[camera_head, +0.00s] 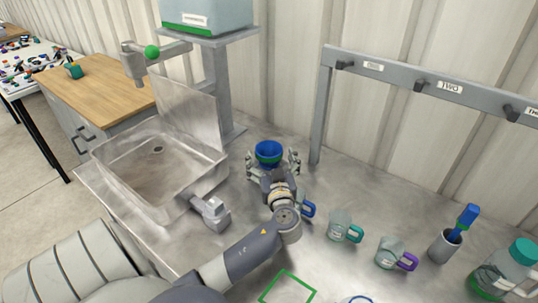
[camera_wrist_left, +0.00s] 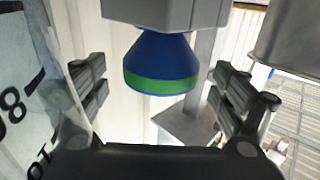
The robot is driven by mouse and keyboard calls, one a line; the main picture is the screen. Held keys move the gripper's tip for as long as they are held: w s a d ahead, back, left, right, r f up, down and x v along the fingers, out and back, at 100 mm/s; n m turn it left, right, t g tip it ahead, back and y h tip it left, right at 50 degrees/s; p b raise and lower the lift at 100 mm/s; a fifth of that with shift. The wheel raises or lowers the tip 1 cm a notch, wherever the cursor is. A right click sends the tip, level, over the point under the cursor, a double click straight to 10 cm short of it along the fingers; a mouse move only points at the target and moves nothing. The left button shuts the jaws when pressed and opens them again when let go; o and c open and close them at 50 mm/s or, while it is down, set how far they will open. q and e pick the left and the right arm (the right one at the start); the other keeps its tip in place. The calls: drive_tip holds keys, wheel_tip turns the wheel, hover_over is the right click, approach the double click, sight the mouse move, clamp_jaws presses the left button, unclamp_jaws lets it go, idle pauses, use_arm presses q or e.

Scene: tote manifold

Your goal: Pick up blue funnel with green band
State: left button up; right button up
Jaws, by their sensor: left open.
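The blue funnel with a green band (camera_head: 268,152) shows in the head view at the back of the grey counter, its open blue mouth facing up. In the left wrist view the funnel (camera_wrist_left: 161,62) has its wide, green-banded end towards the bottom of the picture, and its narrow end meets or is hidden by a grey block (camera_wrist_left: 165,12). My left gripper (camera_head: 272,165) is open, its fingers on either side of the funnel. In the left wrist view the gripper (camera_wrist_left: 160,92) shows gaps between both fingers and the funnel. My right gripper is not in view.
Mugs, including a teal-handled one (camera_head: 340,226) and a purple-handled one (camera_head: 391,252), stand to the right. A grey cup with a blue brush (camera_head: 444,246) and a jar (camera_head: 505,270) stand farther right. A hook rack (camera_head: 430,82) is behind.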

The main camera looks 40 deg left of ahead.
sight(267, 144)
use_arm(q)
drive_tip(key=shift+p+x, duration=0.4)
drive_tip(key=shift+x, duration=0.8)
drive_tip(key=shift+w+a, duration=0.2)
drive_tip(key=shift+a, duration=0.1)
drive_tip(key=shift+w+a+f, duration=0.1)
drive_tip(key=shift+w+a, duration=0.05)
drive_tip(key=c, duration=1.1)
drive_tip(key=shift+o, duration=0.3)
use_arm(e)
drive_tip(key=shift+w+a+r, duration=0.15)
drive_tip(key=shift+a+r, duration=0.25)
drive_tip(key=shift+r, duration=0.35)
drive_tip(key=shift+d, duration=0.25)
